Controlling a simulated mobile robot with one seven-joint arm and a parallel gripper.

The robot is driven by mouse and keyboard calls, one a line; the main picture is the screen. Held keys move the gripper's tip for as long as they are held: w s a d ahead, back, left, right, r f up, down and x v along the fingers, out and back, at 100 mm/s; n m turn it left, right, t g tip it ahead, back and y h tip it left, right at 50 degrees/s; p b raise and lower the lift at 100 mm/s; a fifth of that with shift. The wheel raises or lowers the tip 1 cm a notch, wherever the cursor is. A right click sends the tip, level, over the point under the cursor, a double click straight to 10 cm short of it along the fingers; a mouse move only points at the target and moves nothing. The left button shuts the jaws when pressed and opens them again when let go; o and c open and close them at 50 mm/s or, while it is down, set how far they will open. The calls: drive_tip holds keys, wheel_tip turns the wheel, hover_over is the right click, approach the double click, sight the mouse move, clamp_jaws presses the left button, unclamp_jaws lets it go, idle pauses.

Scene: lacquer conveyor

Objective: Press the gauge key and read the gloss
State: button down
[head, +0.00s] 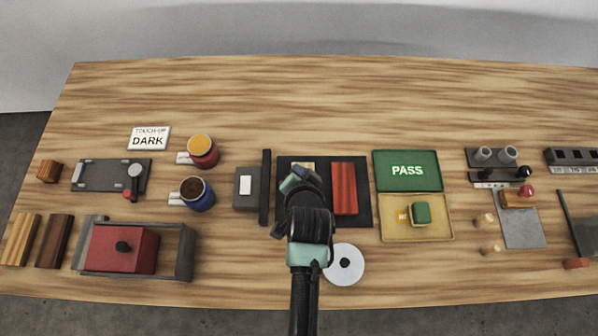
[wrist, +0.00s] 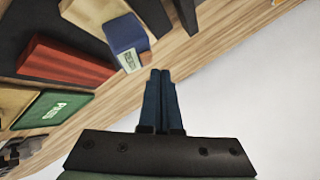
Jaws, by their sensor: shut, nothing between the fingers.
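The gauge (wrist: 124,34) is a small blue block with a pale display (wrist: 130,61), at the upper middle of the wrist view. The display's characters are too small to read, and I cannot make out its key. The gauge sits by a tan panel (wrist: 92,10), beside a red panel (wrist: 65,62). My gripper (wrist: 160,73) is shut and empty, its fingertips just below and right of the gauge in the wrist view. I cannot tell whether they touch it. In the head view my arm largely hides this spot; the red panel (head: 344,190) shows to its right.
A green PASS tray (head: 383,180) and a tan tray (head: 440,236) with a green block (head: 422,212) stand to the right. A white disc (head: 333,272) lies nearby. Orange (head: 203,157) and dark-filled (head: 200,203) cups and a red box (head: 120,260) stand left. The table's back strip is clear.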

drive_tip(key=shift+f, duration=0.1)
drive_tip(key=shift+f, duration=0.3)
drive_tip(key=shift+f+b, duration=0.45)
drive_tip(key=shift+b, duration=0.05)
idle(0.8)
drive_tip(key=shift+r, duration=0.1)
drive_tip(key=shift+r+p, duration=0.75)
drive_tip(key=shift+p, duration=0.2)
wheel_tip(320, 180, up, 5)
drive_tip(key=p, duration=0.4)
drive_tip(key=shift+p, duration=0.4)
idle(0.4)
